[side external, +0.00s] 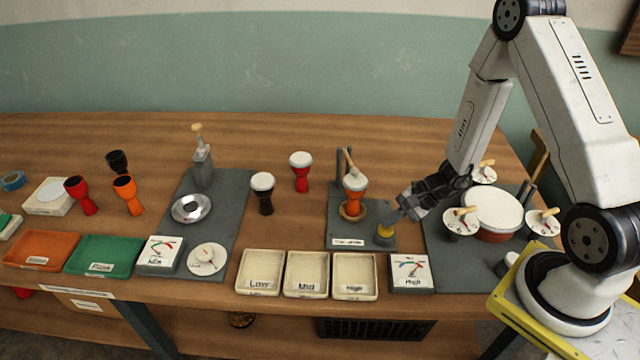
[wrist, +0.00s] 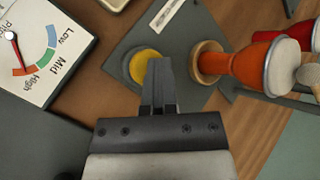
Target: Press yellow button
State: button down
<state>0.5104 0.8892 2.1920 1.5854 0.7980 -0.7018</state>
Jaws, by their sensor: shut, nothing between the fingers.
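The yellow button (side external: 386,230) sits in a grey base at the front right corner of a dark grey mat. It also shows in the wrist view (wrist: 144,66), partly hidden by my fingers. My gripper (side external: 392,217) is shut and empty, with its fingertips pointing down at the button, right over or against its edge. I cannot tell whether the tips touch it. In the wrist view my gripper (wrist: 158,62) overlaps the right part of the yellow disc.
An orange drum (side external: 355,185) stands on a wooden ring behind the button, with a mallet above it. A pitch dial box (side external: 410,272) lies in front. Cream trays labelled Low (side external: 240,284), Mid and High line the front edge. A large drum (side external: 493,212) stands right.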

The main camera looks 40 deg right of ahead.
dwell(0.6)
jog(key=shift+r, duration=1.35)
jog(key=shift+r, duration=2.5)
notch_tip(320, 180, up, 8)
jog(key=n+g+h, duration=0.2)
jog(key=n+h, duration=0.6)
jog(key=n, duration=0.8)
send_over(390, 232)
jog(key=s+a, duration=0.4)
jog(key=s, duration=0.1)
jog(key=shift+d+r, duration=0.2)
